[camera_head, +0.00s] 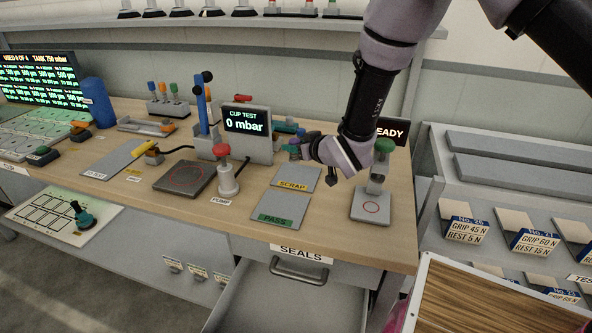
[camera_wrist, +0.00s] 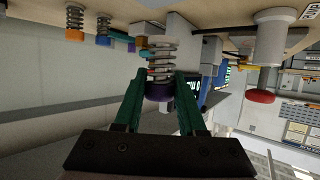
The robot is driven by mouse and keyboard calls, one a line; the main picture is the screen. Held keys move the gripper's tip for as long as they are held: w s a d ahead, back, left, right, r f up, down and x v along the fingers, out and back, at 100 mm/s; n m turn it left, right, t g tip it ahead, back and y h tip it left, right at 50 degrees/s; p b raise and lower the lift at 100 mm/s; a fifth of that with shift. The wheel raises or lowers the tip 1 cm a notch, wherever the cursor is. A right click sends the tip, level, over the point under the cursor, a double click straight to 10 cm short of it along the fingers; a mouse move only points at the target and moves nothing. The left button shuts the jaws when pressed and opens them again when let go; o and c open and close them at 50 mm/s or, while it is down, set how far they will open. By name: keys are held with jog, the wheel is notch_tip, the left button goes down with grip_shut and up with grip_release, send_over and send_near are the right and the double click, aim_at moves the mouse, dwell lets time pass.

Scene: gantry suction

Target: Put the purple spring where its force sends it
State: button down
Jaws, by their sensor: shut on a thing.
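The purple spring (camera_wrist: 159,90) shows in the wrist view as a grey coil with a purple end. Its purple end sits between the two teal fingers of my gripper (camera_wrist: 160,82), which is shut on it. In the head view my gripper (camera_head: 296,150) is above the bench, behind the SCRAP plate (camera_head: 294,178), and I cannot make out the spring there. The PASS plate (camera_head: 285,208) lies in front of SCRAP. A test stand with a green knob (camera_head: 384,146) stands to the right, before a display reading READY (camera_head: 391,132).
A CUP TEST display (camera_head: 246,122) reads 0 mbar, with a red-topped pump (camera_head: 222,150) before it. The SEALS drawer (camera_head: 290,300) is open. At right, labelled bins (camera_head: 465,228) list GRIP and REST forces. More springs (camera_wrist: 103,28) stand nearby in the wrist view.

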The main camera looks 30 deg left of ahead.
jog(key=shift+f, duration=3.45)
jog(key=shift+f, duration=0.15)
jog(key=shift+c, duration=2.4)
grip_release()
jog(key=shift+d+r, duration=0.15)
jog(key=shift+r, duration=0.1)
jog(key=v, duration=1.1)
jog(key=shift+s+d, duration=0.25)
jog(key=shift+s, duration=0.05)
